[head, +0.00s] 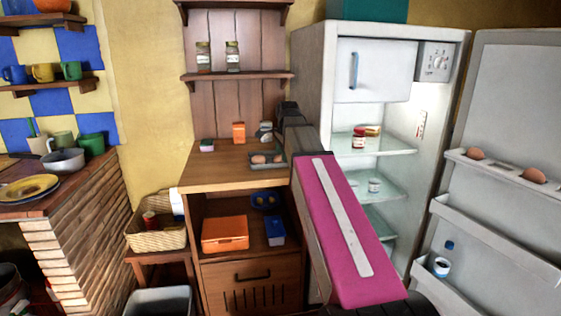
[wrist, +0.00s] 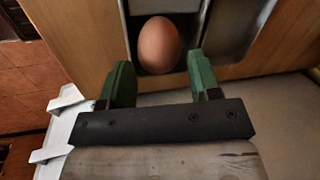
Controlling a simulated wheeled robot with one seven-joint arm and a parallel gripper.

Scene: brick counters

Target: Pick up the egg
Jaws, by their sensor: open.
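A brown egg (wrist: 159,42) sits in a compartment of a dark tray in the wrist view. My gripper (wrist: 158,68) is open, with one green finger to the left of the egg's near end and one to the right. Nothing is held, and contact between fingers and egg cannot be told. In the head view the tray (head: 253,165) lies on the wooden cabinet top, with an egg (head: 258,159) and another egg at its right (head: 278,158). My arm hides part of that area, and the gripper's fingers cannot be made out there.
The open fridge (head: 310,70) stands close on the right, its door (head: 515,100) holding more eggs. An orange carton (head: 239,132) and a small pot (head: 206,145) stand on the cabinet top (head: 215,172). A shelf with jars (head: 232,56) is above.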

